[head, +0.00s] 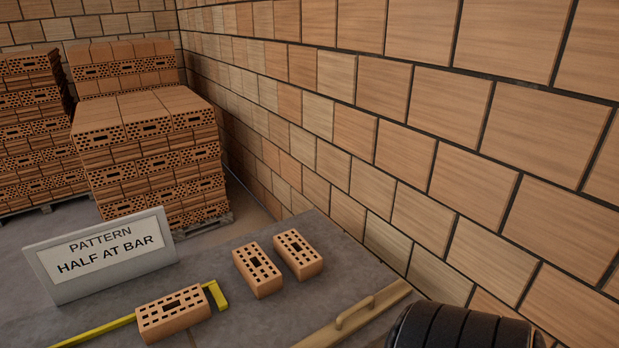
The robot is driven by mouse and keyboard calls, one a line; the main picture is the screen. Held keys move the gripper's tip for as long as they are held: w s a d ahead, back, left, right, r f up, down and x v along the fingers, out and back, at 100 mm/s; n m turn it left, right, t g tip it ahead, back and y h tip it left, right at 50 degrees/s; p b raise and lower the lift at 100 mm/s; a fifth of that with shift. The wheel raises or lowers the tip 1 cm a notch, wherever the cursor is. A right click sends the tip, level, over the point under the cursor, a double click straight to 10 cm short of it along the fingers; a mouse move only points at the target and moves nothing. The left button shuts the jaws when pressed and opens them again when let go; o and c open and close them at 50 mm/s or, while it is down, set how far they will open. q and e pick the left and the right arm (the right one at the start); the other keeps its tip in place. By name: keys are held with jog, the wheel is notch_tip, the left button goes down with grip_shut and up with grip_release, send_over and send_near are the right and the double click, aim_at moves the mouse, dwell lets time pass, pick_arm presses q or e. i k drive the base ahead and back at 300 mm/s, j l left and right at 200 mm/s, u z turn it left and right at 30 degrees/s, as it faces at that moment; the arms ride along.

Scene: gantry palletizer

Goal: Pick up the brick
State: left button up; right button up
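Three perforated orange bricks lie on the grey table top. One brick (174,312) is at the front left, next to the short upturned end of a yellow bar (97,332). A second brick (257,269) and a third brick (298,254) lie side by side near the middle, with a narrow gap between them. Neither of my grippers is in view.
A grey sign (104,257) reading "PATTERN HALF AT BAR" stands at the left. A wooden board with a handle (354,314) lies at the front right, near a black ribbed shape. Brick pallets (150,150) stand behind; a brick wall (400,130) runs along the right.

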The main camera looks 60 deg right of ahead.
aim_at(300, 258)
jog(key=z, duration=1.65)
jog(key=i+l, duration=0.1)
jog(key=l, duration=0.35)
